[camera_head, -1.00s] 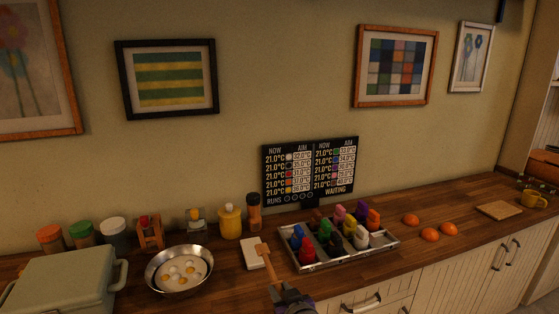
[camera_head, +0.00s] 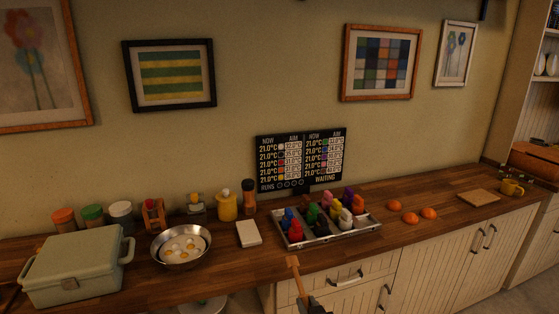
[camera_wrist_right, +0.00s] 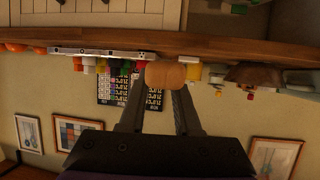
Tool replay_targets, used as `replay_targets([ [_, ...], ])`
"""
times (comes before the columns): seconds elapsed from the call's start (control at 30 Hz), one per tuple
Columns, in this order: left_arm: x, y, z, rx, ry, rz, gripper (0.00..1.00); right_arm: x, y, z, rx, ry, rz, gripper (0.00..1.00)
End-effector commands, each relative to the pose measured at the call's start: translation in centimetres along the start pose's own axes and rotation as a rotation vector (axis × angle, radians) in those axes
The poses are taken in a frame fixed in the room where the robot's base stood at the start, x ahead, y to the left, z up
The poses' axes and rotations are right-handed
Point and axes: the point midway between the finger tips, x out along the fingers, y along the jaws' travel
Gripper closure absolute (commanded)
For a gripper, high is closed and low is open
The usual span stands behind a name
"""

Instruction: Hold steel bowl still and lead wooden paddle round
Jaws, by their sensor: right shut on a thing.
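The steel bowl (camera_head: 158,256) stands on the wooden counter, left of the middle, with several white-and-yellow pieces in it. My right gripper (camera_head: 312,303) is at the bottom edge of the head view, shut on the wooden paddle (camera_head: 297,277). The paddle points up, right of the bowl and apart from it, in front of the drawers in the picture. In the right wrist view the two fingers (camera_wrist_right: 160,92) close on the paddle (camera_wrist_right: 166,74), whose broad end shows. My left gripper is not in view, and nothing holds the bowl.
A green lidded box (camera_head: 75,270) stands close left of the bowl. A white block (camera_head: 249,234) and a metal tray (camera_head: 335,238) of coloured pieces lie right of it. Jars and a yellow pot (camera_head: 227,207) line the back. The counter in front of the bowl is clear.

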Motion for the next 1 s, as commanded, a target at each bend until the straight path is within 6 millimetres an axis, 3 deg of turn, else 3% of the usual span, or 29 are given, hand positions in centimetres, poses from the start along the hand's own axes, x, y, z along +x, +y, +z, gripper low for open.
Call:
replay_targets([
  [0.03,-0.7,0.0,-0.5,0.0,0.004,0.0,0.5,0.0,1.7,0.9,0.01,0.002,0.028,1.0],
  [0.2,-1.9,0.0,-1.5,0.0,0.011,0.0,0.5,-0.7,6.0,4.5,0.041,0.004,0.102,1.0],
  [0.4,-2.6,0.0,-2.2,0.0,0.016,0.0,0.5,-1.9,8.8,6.9,0.064,0.005,0.155,1.0],
  [1.0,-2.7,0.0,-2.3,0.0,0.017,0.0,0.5,-2.4,9.5,7.7,0.071,0.005,0.168,1.0],
])
